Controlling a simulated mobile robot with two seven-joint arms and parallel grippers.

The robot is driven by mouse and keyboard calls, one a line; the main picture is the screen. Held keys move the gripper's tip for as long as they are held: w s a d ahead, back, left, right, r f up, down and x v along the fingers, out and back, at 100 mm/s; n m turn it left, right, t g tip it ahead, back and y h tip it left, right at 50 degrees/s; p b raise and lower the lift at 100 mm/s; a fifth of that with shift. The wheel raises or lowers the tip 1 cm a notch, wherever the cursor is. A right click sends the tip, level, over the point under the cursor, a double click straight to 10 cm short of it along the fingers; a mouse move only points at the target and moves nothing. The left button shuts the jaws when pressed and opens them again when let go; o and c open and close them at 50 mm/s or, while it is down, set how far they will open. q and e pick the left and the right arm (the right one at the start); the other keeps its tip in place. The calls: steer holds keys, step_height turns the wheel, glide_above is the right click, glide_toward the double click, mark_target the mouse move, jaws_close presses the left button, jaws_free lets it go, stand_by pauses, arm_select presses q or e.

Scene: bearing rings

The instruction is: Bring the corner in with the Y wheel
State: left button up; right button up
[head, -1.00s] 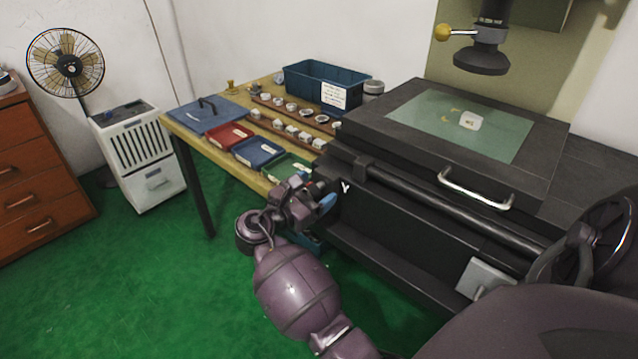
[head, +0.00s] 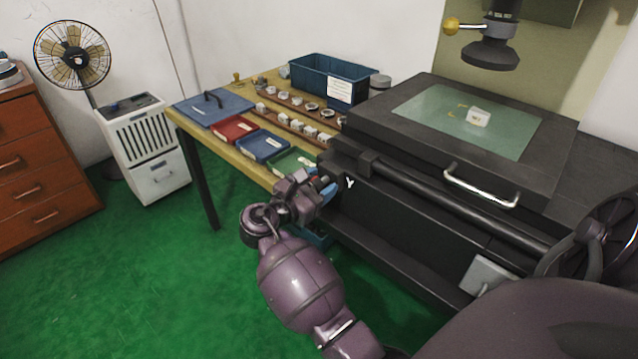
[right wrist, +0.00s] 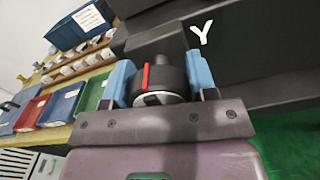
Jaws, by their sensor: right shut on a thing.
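The Y wheel (right wrist: 158,78) is a dark knob with a red mark, on the machine's front face beside a white letter Y (right wrist: 202,34). My right gripper (right wrist: 160,84) is shut on it, with a blue finger on either side. In the head view the gripper (head: 325,186) hides most of the wheel, left of the letter Y. A small pale labelled block (head: 478,117) sits on the green glass stage (head: 420,106), with faint yellowish marks beside it. Which corner is meant cannot be told. My left gripper is not in view.
A wooden table (head: 188,123) left of the machine holds red, blue and green trays, rows of small rings, and a blue bin (head: 312,77). A handwheel (head: 615,235) is at right, and a metal handle (head: 480,190) is on the stage front. Green floor is free at left.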

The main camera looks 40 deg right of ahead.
steer(key=shift+r+m, duration=0.1)
steer(key=shift+m, duration=0.2)
steer(key=shift+m+p, duration=0.45)
steer(key=shift+m, duration=0.65)
steer(key=m, duration=0.4)
steer(key=shift+m, duration=1.6)
steer(key=o, duration=0.9)
steer(key=shift+o, duration=0.2)
